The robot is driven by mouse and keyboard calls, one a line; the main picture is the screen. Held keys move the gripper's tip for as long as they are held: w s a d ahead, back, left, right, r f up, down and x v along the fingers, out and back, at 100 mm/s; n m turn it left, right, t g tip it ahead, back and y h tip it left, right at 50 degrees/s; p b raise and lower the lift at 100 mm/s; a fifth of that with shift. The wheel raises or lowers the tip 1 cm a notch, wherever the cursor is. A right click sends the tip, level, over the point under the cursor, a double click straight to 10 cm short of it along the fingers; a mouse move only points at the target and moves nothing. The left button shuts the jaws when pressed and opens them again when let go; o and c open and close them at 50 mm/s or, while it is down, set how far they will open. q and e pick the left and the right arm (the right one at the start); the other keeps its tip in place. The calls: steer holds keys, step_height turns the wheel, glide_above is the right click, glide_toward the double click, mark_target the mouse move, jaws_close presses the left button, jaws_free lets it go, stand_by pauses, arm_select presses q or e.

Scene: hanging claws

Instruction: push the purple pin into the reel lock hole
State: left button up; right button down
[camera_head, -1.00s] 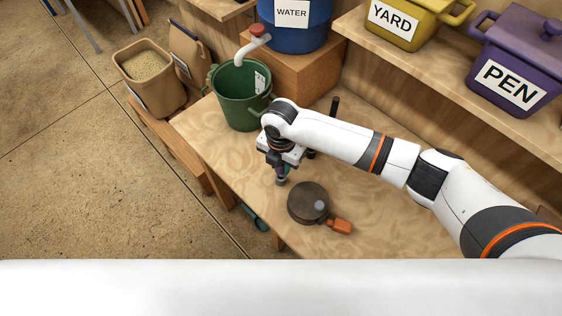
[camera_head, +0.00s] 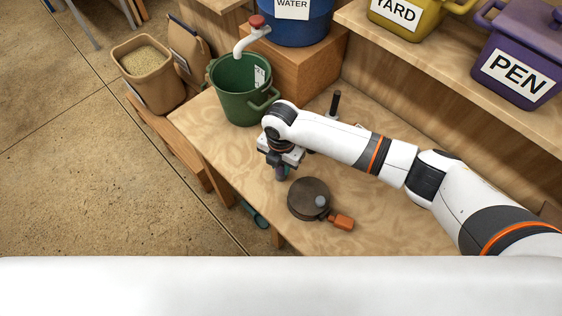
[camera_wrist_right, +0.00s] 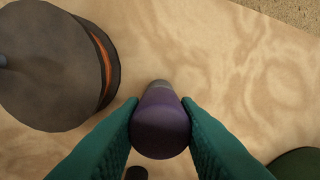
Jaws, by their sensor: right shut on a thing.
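My right gripper (camera_head: 281,172) is shut on the purple pin (camera_wrist_right: 161,125), which sits between its teal fingers in the right wrist view. The pin has a grey tip directed at the wooden table. In the head view the pin is mostly hidden by the gripper. The dark round reel (camera_head: 308,194) lies on the table just to the right of the gripper and apart from it. It also shows in the right wrist view (camera_wrist_right: 50,70), with an orange band in its side. I cannot make out the lock hole. My left gripper is not in view.
A green bucket (camera_head: 236,95) stands behind the gripper, under the tap of the blue water barrel (camera_head: 292,26). A dark upright post (camera_head: 335,103) stands behind my right arm. The shelf holds a yellow bin (camera_head: 405,22) and a purple bin (camera_head: 512,70). The table's front right is clear.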

steer(key=shift+f, duration=0.35)
steer(key=c, duration=1)
jaws_free()
step_height(320, 180, up, 12)
steer(key=shift+b, duration=0.9)
steer(key=shift+s, duration=0.1)
